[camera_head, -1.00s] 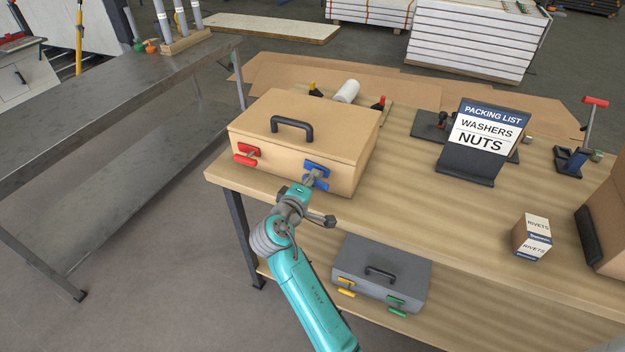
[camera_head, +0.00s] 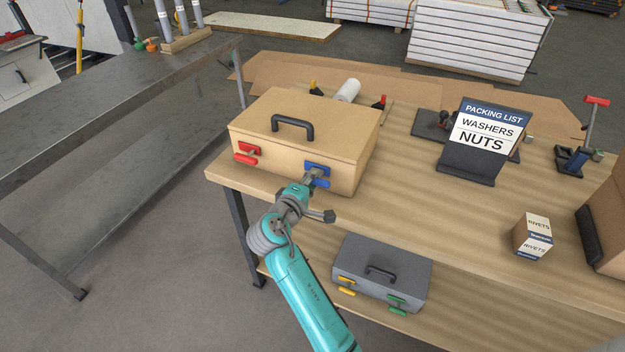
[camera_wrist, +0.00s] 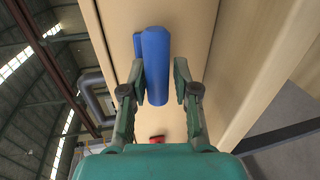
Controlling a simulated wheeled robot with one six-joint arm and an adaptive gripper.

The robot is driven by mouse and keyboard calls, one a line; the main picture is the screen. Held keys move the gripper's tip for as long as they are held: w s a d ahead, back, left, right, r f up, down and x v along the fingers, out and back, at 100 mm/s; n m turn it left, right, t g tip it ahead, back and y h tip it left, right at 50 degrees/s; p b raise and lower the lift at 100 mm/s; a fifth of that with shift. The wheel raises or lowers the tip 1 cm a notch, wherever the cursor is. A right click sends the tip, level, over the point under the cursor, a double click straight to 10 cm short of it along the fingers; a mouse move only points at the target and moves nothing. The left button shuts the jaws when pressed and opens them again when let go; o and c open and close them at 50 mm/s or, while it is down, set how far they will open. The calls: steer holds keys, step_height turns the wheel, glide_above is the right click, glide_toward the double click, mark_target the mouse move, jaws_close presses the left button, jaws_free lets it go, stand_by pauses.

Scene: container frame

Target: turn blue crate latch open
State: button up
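The tan crate (camera_head: 290,150) stands on the workbench with its lid down and a black handle on top. Its blue latch (camera_head: 318,168) is on the front face, right of the red latch (camera_head: 246,153). My gripper (camera_head: 312,176) is at the blue latch and partly covers it in the head view. In the wrist view, the latch's blue bar (camera_wrist: 156,65) lies between the two fingers of my gripper (camera_wrist: 160,82). The fingers are apart, one on each side of the bar, with a gap visible on the right. The red latch (camera_wrist: 157,138) shows beyond.
A grey case (camera_head: 382,268) with yellow and green latches sits on the shelf below. A packing list sign (camera_head: 470,170) and a rivets box (camera_head: 532,236) stand on the bench to the right. Bare bench top lies between crate and sign.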

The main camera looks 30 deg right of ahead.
steer(key=shift+o, duration=0.7)
steer(key=v, duration=1.2)
